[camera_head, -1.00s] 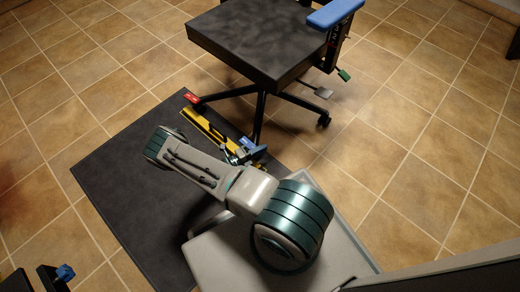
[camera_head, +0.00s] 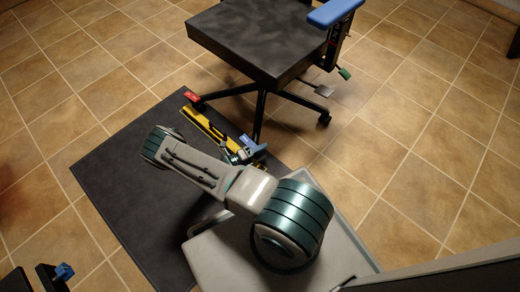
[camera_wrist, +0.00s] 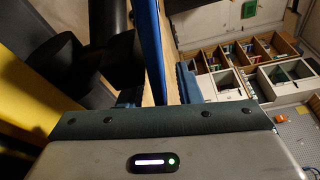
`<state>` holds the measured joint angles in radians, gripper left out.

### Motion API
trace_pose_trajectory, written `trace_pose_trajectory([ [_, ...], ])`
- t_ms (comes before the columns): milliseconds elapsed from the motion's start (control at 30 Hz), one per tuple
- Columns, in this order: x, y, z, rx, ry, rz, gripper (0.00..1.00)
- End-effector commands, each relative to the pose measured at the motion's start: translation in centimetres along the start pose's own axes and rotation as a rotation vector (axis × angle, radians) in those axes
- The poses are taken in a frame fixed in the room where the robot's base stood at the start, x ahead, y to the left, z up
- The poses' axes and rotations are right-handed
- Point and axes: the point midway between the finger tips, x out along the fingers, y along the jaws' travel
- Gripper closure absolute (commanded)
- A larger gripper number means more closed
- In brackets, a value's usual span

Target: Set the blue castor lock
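The office chair has a dark square seat (camera_head: 255,45) on a star base. A small blue part (camera_head: 258,151), which looks like the blue castor lock, sits at the base's near end, beside my gripper (camera_head: 238,156). My gripper is low beside the near leg and partly hidden by my arm in the head view. In the wrist view a long blue strip (camera_wrist: 151,45) runs between the two fingers of my gripper (camera_wrist: 158,92). The fingers stand apart, with a gap showing beside the strip. Contact with the strip cannot be told.
A red castor lock (camera_head: 192,97) is at the base's left leg. A yellow bar (camera_head: 205,127) lies close to my gripper on the dark mat (camera_head: 120,170). A blue armrest (camera_head: 335,12) and green-tipped lever (camera_head: 344,73) are at right. Tiled floor around is clear.

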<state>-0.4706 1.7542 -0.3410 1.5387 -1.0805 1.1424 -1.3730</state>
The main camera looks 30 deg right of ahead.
Motion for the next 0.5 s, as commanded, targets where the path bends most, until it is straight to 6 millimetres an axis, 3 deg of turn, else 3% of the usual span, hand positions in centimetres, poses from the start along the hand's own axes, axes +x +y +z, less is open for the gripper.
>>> trace_pose_trajectory([
  [167,-1.3,-0.1,0.1,0.0,-0.003,0.003,0.69],
  [500,-8.7,-0.2,0.1,0.0,-0.002,0.003,0.69],
])
